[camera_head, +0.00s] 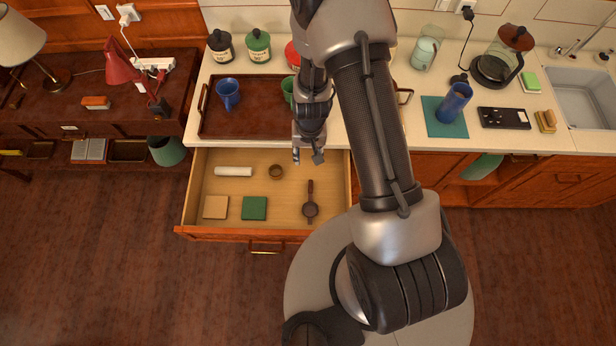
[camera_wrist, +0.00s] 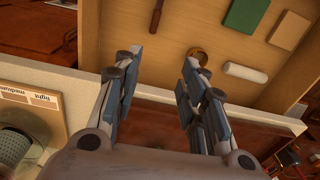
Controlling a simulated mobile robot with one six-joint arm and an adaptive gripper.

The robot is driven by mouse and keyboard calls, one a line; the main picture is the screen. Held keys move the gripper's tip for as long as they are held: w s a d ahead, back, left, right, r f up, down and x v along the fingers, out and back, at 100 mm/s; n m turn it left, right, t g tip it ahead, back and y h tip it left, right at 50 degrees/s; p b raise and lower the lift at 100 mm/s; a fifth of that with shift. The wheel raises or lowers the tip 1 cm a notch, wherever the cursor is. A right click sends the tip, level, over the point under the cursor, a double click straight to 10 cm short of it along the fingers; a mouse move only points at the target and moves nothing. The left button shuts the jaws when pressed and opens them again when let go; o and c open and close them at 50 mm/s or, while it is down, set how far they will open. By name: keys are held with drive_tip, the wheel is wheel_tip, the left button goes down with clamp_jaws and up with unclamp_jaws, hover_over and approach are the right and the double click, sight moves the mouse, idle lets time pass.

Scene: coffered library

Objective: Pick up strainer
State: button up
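The strainer (camera_head: 310,208) lies in the right part of the open drawer (camera_head: 230,191), its dark handle pointing toward the counter. In the wrist view, the strainer's handle (camera_wrist: 156,15) shows at the top edge and its head is out of frame. My gripper (camera_head: 308,158) hangs by the counter edge at the back of the drawer, behind the handle end and apart from it. In the wrist view my gripper (camera_wrist: 157,65) has its fingers spread, with nothing between them.
The drawer also holds a white roll (camera_head: 233,171), a small brown ring-shaped dish (camera_head: 276,172), a beige square (camera_head: 215,207) and a green square (camera_head: 254,208). A tray (camera_head: 250,121) with mugs stands on the counter above. Drawer walls surround the strainer.

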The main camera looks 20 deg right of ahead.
approach(311, 188)
drive_tip(key=shift+m, duration=0.3)
drive_tip(key=f+b, duration=0.4)
drive_tip(key=b, duration=0.4)
drive_tip(key=f+b, duration=0.5)
drive_tip(key=b, duration=0.3)
drive_tip(key=shift+w+a, duration=0.15)
drive_tip(key=shift+w, duration=0.05)
drive_tip(key=shift+r, duration=0.1)
drive_tip(key=shift+c, duration=0.5)
clamp_jaws()
